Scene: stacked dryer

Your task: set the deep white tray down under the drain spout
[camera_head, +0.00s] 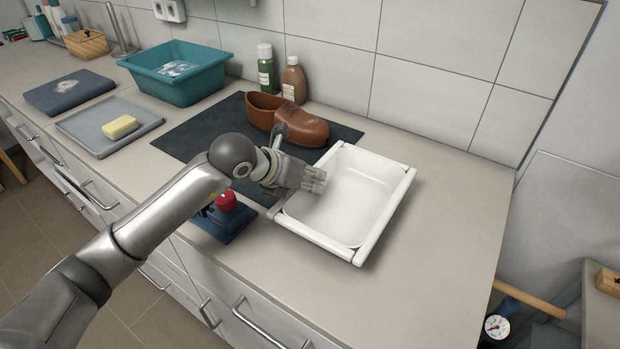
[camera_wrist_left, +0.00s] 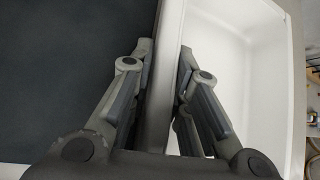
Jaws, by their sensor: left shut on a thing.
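The deep white tray (camera_head: 362,203) is at the right part of the counter, its left side overlapping the dark mat in the picture. It looks empty and roughly level. I cannot tell whether it rests on the counter or is just above it. My left gripper (camera_head: 315,179) is shut on the tray's left wall. In the left wrist view its fingers (camera_wrist_left: 160,72) are on both sides of that wall, one inside the tray (camera_wrist_left: 232,40). The drain spout is not visible. My right gripper is not in view.
Brown clogs (camera_head: 300,124) lie on the dark mat (camera_head: 190,140) behind my gripper. A blue item with a red knob (camera_head: 226,201) is by the front edge. Bottles (camera_head: 266,70) stand at the wall. Counter right of the tray is clear. A gauge (camera_head: 496,326) shows lower right.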

